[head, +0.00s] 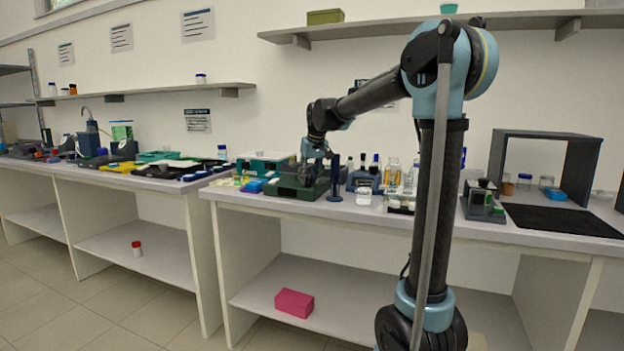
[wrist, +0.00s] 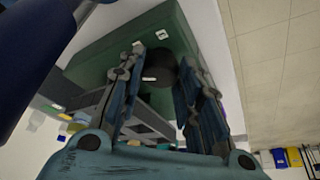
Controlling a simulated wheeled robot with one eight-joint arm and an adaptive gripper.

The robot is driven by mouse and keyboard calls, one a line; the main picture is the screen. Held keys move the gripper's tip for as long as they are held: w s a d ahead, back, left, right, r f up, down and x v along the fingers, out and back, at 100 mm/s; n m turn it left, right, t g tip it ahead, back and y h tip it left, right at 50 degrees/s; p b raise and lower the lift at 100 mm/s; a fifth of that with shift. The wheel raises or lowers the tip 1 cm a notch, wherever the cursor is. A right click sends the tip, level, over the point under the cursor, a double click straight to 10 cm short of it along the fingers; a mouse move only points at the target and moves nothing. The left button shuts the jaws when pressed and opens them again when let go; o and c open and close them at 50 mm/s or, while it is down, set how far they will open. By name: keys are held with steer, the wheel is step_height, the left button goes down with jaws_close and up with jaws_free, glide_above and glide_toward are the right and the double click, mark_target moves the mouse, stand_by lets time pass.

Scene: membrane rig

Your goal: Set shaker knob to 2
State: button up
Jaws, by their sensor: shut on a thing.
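The shaker is a dark green box (head: 292,189) on the right-hand bench in the head view. Its green face also fills the top of the wrist view (wrist: 110,57). A dark round knob (wrist: 160,72) stands on that face, with a short white mark on it. Small white labels sit on the face around the knob, too blurred to read. My gripper (head: 314,180) reaches down to the box. In the wrist view its fingers (wrist: 163,66) lie on both sides of the knob, shut on it. The fingers partly hide the knob's sides.
A dark blue post (head: 335,180) and a blue rack with bottles (head: 363,181) stand close on the right. A jar (head: 363,196) is near the bench's front edge.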

steer(key=m, duration=0.2)
steer(key=m+h, duration=0.1)
steer(key=m, duration=0.1)
steer(key=m+h, duration=0.1)
steer(key=m, duration=0.1)
steer(key=shift+a+t, duration=0.3)
steer(key=shift+t, duration=0.1)
steer(key=shift+m, duration=0.3)
steer(key=o, duration=0.8)
steer(key=shift+s+r, duration=0.1)
steer(key=shift+r, duration=0.05)
steer(key=v, duration=1.1)
steer(key=shift+a+r, duration=0.15)
steer(key=shift+r, duration=0.15)
